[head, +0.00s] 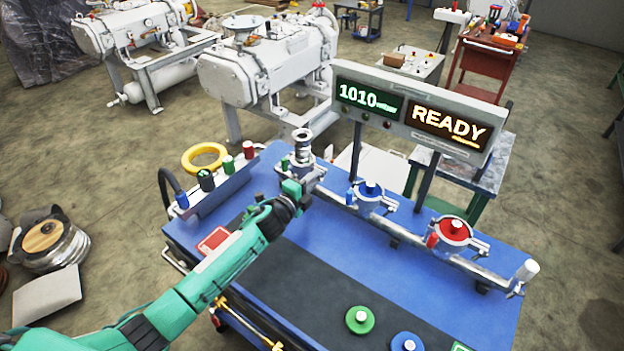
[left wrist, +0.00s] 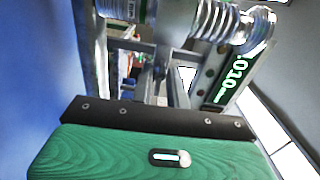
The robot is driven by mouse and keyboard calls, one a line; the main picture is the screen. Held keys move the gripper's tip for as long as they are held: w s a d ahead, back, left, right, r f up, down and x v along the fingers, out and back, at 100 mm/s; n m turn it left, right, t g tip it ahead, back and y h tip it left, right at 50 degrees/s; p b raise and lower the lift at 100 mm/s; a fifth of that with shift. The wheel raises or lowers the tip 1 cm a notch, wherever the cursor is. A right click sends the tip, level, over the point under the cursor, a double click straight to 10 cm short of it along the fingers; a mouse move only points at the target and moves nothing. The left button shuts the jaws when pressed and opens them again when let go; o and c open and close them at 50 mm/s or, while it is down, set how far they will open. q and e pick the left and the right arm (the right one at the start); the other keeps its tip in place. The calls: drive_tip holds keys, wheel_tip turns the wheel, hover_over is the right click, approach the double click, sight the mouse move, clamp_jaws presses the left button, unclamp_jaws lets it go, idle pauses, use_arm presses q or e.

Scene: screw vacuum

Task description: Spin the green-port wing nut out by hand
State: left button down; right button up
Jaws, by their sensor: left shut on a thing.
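The green port (head: 302,150) is a metal fitting with a ribbed neck and a clamp at the back left of the blue bench. A small green piece (head: 285,163) stands at its left side. My left gripper (head: 300,184) is at the front of this clamp, shut on a small part there. The wing nut itself is mostly hidden by the gripper. The left wrist view shows the ribbed neck (left wrist: 222,22) close above, and the narrow gripper fingers (left wrist: 160,88) reaching in under the clamp. My right gripper is not in view.
A metal pipe runs right to the blue port (head: 371,190) and red port (head: 453,228). The display panel (head: 410,110) reads 1010 and READY. A green cap (head: 359,319) and a blue cap (head: 407,342) lie on the dark mat. A yellow ring (head: 204,157) lies behind.

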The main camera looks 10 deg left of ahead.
use_arm(q)
drive_tip(key=shift+n, duration=0.4)
drive_tip(key=shift+r, duration=0.1)
drive_tip(key=c, duration=1.4)
unclamp_jaws()
drive_tip(key=shift+w, duration=0.15)
drive_tip(key=b+v, duration=0.2)
drive_tip(key=v, duration=1.1)
drive_tip(key=shift+s+b, duration=0.4)
drive_tip(key=shift+a, duration=0.15)
drive_tip(key=shift+s+f, duration=0.1)
drive_tip(key=shift+f, duration=0.15)
